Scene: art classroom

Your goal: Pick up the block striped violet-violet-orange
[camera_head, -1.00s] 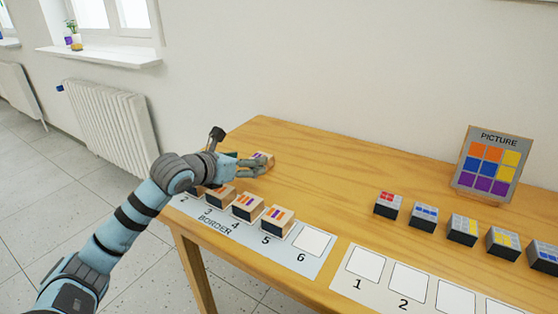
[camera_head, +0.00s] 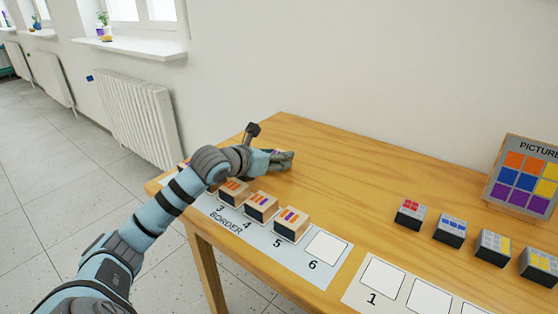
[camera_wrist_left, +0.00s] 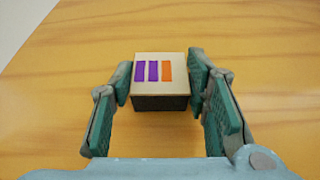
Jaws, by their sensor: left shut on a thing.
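The block striped violet-violet-orange (camera_wrist_left: 160,80) sits between the two fingers of my left gripper in the left wrist view. Its pale top with the stripes faces the camera, and its near side is dark. My left gripper (camera_wrist_left: 160,92) is shut on it, with a finger pad at each side. In the head view my left gripper (camera_head: 284,160) is low over the back left part of the wooden table (camera_head: 345,165), and its fingers hide most of the block. I cannot tell whether the block touches the table. My right gripper is not in view.
Striped blocks stand on the BORDER strip (camera_head: 220,210) at places 3 (camera_head: 234,192), 4 (camera_head: 261,207) and 5 (camera_head: 291,223); place 6 (camera_head: 326,249) is empty. Several dark-sided blocks (camera_head: 450,230) stand at the right, before the PICTURE board (camera_head: 525,180). The table's middle is clear.

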